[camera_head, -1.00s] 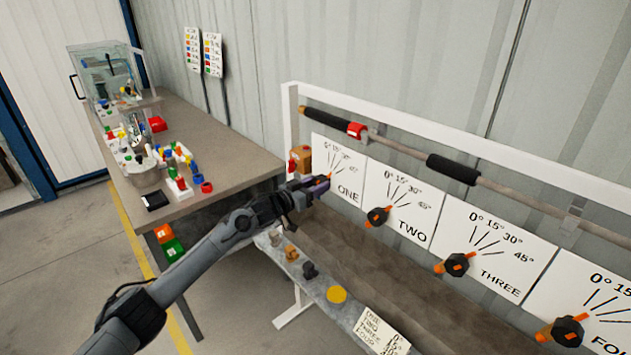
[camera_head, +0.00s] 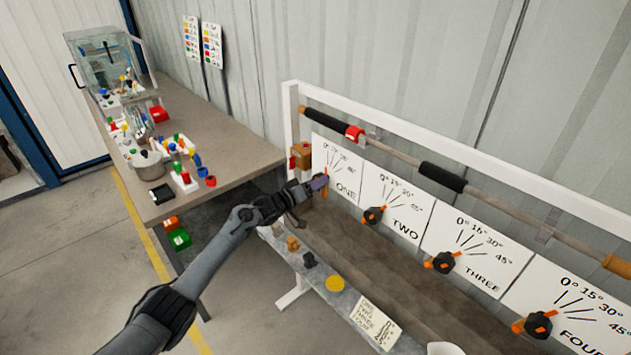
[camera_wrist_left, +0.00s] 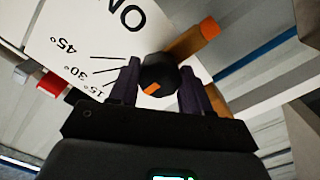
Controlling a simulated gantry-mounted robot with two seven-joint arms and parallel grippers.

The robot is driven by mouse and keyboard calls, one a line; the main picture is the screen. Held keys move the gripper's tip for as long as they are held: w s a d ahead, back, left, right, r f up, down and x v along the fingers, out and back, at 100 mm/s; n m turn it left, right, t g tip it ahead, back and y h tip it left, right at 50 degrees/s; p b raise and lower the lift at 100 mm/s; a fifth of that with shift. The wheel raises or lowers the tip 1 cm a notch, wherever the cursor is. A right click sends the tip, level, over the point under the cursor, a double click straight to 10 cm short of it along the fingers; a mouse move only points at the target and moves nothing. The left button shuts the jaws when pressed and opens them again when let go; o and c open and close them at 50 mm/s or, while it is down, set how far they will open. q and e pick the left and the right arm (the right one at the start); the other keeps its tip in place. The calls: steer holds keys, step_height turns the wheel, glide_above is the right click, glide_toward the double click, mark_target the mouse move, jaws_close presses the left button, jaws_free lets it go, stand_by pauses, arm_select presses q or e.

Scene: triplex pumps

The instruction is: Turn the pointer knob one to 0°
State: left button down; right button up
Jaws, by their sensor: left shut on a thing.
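Pointer knob one, black with an orange bar, sits at the lower left of the ONE dial plate (camera_head: 346,184). In the left wrist view knob one (camera_wrist_left: 158,73) lies between the two dark fingers of my left gripper (camera_wrist_left: 160,84), which is shut on it. The bar's long end points up and right there, and a short orange tip points down and left. In the head view my left gripper (camera_head: 319,184) covers most of the knob; the orange bar looks nearly upright. The 0° mark is hidden in the wrist view. My right gripper is out of view.
Knob two (camera_head: 373,215), knob three (camera_head: 442,262) and knob four (camera_head: 537,325) sit on their plates to the right. A grey ledge (camera_head: 315,279) with small parts runs below. A cluttered table (camera_head: 232,158) stands left. A padded rail (camera_head: 400,155) runs above the dials.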

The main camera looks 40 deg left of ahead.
arm_select(q)
steer(key=shift+f, duration=0.3)
steer(key=c, duration=1)
jaws_free()
steer(key=o, duration=0.5)
steer(key=shift+d+r, duration=0.1)
steer(key=shift+r, duration=0.1)
steer(key=s+a+p, duration=0.2)
steer(key=s, duration=0.8)
steer(key=shift+s, duration=0.3)
